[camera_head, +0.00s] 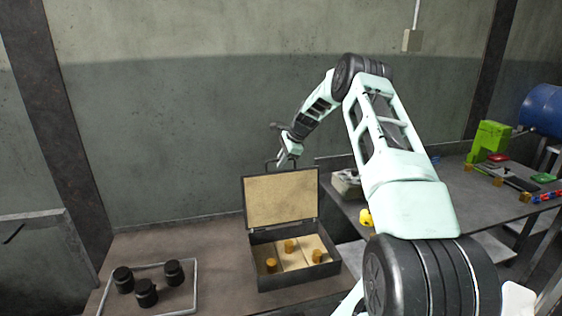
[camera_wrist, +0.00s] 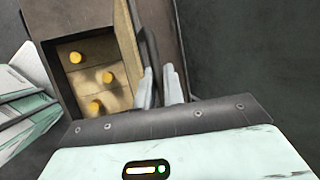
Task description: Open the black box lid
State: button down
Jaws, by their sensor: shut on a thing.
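The black box (camera_head: 300,275) stands on the table with its lid (camera_head: 281,200) raised about upright; the tan lining of the lid faces the head camera. Several small orange-yellow cylinders sit inside, and they also show in the box in the wrist view (camera_wrist: 62,95). My gripper (camera_head: 284,161) is at the top edge of the lid, by its dark handle. In the wrist view my gripper (camera_wrist: 162,88) has its pale fingers around the dark handle (camera_wrist: 150,50) and is shut on it. The exact finger contact is partly hidden.
A tray (camera_head: 195,290) with three black round containers (camera_head: 146,293) lies left of the box. A wall stands close behind the lid.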

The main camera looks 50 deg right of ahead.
jog(key=c, duration=1.5)
grip_release()
jog(key=shift+d+f, duration=0.1)
jog(key=b+v, duration=0.5)
jog(key=v, duration=1.2)
jog(key=shift+r, duration=0.25)
